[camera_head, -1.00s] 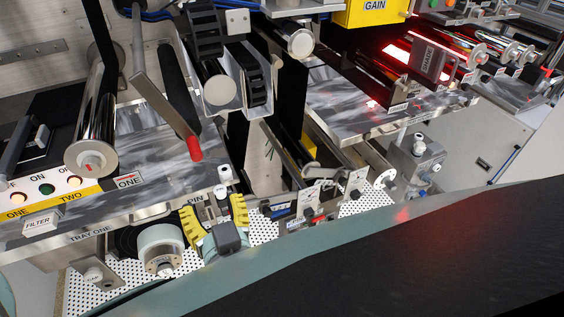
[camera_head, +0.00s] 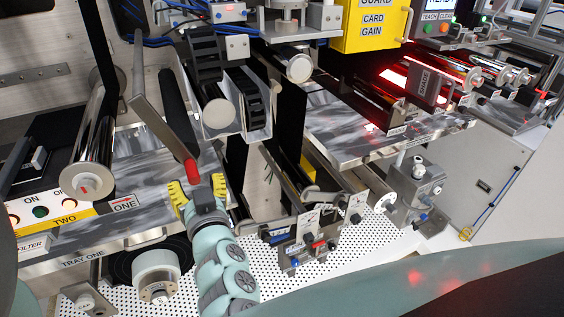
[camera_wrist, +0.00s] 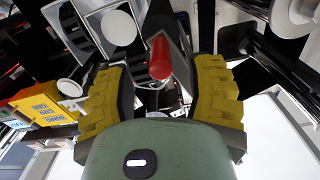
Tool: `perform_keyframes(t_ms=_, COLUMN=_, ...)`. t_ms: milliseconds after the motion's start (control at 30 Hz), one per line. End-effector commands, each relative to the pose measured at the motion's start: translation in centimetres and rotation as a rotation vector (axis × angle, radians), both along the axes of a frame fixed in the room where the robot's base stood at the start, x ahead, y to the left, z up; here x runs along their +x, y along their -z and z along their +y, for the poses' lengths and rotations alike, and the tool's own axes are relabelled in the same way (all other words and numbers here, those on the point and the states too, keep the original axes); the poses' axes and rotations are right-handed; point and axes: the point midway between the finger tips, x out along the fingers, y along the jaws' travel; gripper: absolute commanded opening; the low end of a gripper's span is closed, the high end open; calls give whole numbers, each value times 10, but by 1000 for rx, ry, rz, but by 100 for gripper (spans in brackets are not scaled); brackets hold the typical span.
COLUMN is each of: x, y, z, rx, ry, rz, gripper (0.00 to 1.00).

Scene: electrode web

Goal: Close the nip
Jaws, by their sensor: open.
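A long flat metal lever with a red tip (camera_head: 192,172) slants down from the upper left in the head view. In the wrist view the red tip (camera_wrist: 161,58) shows between the yellow fingers, pointing toward the camera. My gripper (camera_head: 195,192) is open, with its yellow fingers pointing up just below the red tip in the head view. I cannot tell whether either finger touches the lever. A dark roller (camera_head: 178,105) and a shiny metal roller (camera_head: 92,150) stand near the lever. The contact between the rollers is hard to make out.
A marbled metal tray edge (camera_head: 130,180) lies left of my gripper. A bracket with small labelled switches (camera_head: 305,240) stands to its right. A pale round spool (camera_head: 157,268) sits at lower left. A yellow GUARD box (camera_head: 372,22) hangs at upper right.

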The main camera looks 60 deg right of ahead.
Motion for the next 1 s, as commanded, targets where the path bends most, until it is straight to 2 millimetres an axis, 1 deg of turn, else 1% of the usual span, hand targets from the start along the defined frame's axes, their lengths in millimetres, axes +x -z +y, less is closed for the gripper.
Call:
perform_keyframes(t_ms=33, x=8, y=-2, z=-2, rx=0, ry=-7, rz=-2, gripper=55)
perform_keyframes(t_ms=100, x=14, y=-4, z=-7, rx=1, ry=-5, rz=-2, gripper=55)
perform_keyframes(t_ms=200, x=19, y=-6, z=-13, rx=-3, ry=2, rz=-4, gripper=55)
perform_keyframes(t_ms=400, x=29, y=-3, z=-18, rx=1, ry=2, rz=0, gripper=55)
perform_keyframes(t_ms=533, x=33, y=-1, z=-19, rx=-1, ry=-2, rz=0, gripper=55)
perform_keyframes(t_ms=833, x=33, y=0, z=-19, rx=0, ry=-2, rz=1, gripper=55)
perform_keyframes(t_ms=867, x=33, y=0, z=-19, rx=0, ry=-1, rz=1, gripper=57)
perform_keyframes(t_ms=1000, x=33, y=0, z=-19, rx=1, ry=-1, rz=0, gripper=43)
